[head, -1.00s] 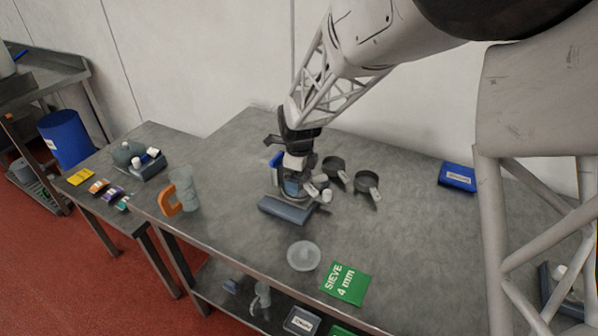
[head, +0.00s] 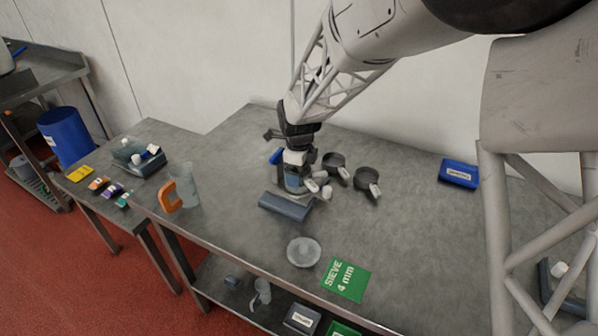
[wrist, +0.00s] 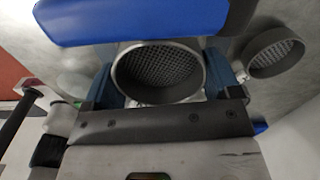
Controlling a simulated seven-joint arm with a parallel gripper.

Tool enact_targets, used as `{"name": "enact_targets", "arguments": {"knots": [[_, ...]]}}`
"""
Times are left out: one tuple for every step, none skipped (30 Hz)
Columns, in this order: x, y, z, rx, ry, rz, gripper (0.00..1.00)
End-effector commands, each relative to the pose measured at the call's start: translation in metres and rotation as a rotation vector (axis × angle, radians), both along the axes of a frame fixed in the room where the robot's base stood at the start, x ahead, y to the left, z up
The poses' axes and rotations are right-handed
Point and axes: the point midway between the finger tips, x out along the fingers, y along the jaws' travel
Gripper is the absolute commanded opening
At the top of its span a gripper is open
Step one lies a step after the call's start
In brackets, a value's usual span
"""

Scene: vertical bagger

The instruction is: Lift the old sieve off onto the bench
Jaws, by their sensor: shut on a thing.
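My gripper (head: 295,183) points down at the small bagging machine, whose grey base (head: 285,206) stands on the bench (head: 235,235). In the wrist view its two blue fingers (wrist: 165,82) sit on either side of a round metal sieve (wrist: 157,72) with a mesh floor, and they are shut on it. In the head view the gripper largely hides this sieve. I cannot tell whether it still touches its seat. Two dark sieves with tagged handles, one nearer (head: 334,163) and one farther right (head: 367,179), lie on the bench. One also shows in the wrist view (wrist: 274,53).
A green card reading "SIEVE 4 mm" (head: 345,279) and a clear round dish (head: 304,252) lie near the front edge. A clear jug with an orange handle (head: 183,187) stands left. A blue box (head: 458,174) is at the back right.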

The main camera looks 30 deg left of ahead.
Motion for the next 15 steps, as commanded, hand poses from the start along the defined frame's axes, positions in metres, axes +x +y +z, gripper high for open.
{"name": "enact_targets", "arguments": {"knots": [[0.0002,0.0001,0.0013,0.000,-0.001,0.000,0.55],[0.0002,0.0001,0.0018,0.000,-0.001,0.000,0.55],[0.0002,0.0001,0.0025,0.000,-0.001,0.000,0.55],[0.0002,0.0002,0.0031,0.001,-0.001,0.000,0.55],[0.0002,0.0002,0.0036,0.001,-0.001,0.000,0.55],[0.0002,0.0002,0.0043,0.001,-0.001,0.000,0.55],[0.0002,0.0002,0.0049,0.001,-0.001,0.000,0.55],[0.0002,0.0002,0.0054,0.001,-0.001,0.000,0.55],[0.0002,0.0002,0.0061,0.001,-0.001,0.000,0.55],[0.0002,0.0002,0.0066,0.001,-0.001,0.000,0.55],[0.0003,0.0002,0.0072,0.001,-0.001,0.000,0.55],[0.0002,0.0002,0.0079,0.001,-0.001,0.000,0.55],[0.0002,0.0002,0.0084,0.001,-0.001,0.000,0.55],[0.0003,0.0002,0.0089,0.001,-0.001,0.000,0.55],[0.0002,0.0002,0.0096,0.001,-0.001,0.000,0.55]]}}
